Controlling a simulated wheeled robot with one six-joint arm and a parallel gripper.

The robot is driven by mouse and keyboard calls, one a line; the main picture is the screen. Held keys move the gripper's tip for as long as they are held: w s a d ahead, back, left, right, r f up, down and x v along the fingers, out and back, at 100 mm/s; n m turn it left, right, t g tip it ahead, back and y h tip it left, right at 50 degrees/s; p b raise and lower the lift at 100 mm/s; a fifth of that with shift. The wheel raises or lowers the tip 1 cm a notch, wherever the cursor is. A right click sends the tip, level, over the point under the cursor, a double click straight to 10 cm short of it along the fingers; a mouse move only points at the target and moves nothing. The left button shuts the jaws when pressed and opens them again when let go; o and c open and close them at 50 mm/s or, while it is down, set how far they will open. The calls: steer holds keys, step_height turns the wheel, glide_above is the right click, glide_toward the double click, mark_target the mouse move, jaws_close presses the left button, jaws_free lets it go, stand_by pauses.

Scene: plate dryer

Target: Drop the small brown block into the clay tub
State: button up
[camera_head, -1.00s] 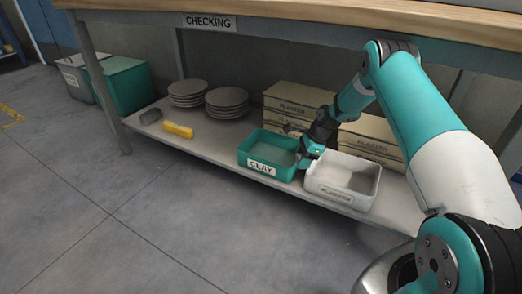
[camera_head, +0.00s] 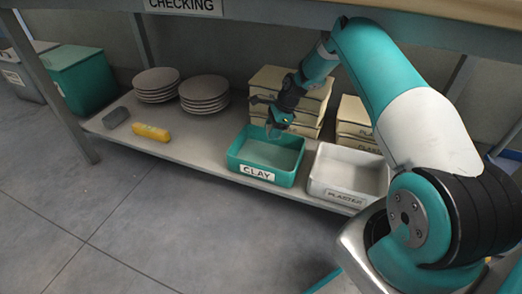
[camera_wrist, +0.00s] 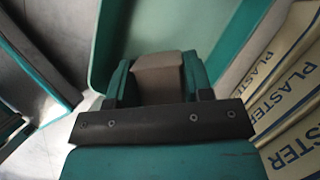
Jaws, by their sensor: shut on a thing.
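My gripper (camera_head: 273,131) is above the back part of the green clay tub (camera_head: 262,176), which carries a CLAY label and stands on the low shelf. In the wrist view my gripper (camera_wrist: 160,80) is shut on the small brown block (camera_wrist: 158,68), held between its two fingers. The clay tub's green wall (camera_wrist: 104,40) shows just beyond the fingers in that view. The block is too small to make out clearly in the head view. The part of the tub's floor that I can see looks empty.
A white plaster tub (camera_head: 350,170) stands right of the clay tub. Cream plaster boxes (camera_head: 290,82) are stacked behind. Plate stacks (camera_head: 203,92), a yellow bar (camera_head: 150,132) and a grey block (camera_head: 116,117) lie to the left. The tabletop (camera_head: 440,18) overhangs the shelf.

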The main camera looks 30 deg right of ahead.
steer(key=shift+w+a+f, duration=0.1)
steer(key=shift+w+f, duration=0.05)
steer(key=shift+w, duration=0.1)
step_height(320, 180, down, 6)
steer(key=b, duration=0.6)
steer(key=shift+r, duration=0.2)
steer(key=o, duration=1.1)
steer(key=shift+c, duration=0.2)
steer(key=p+v, duration=0.4)
steer(key=v, duration=0.3)
steer(key=shift+s+r, duration=0.15)
steer(key=shift+r, duration=0.15)
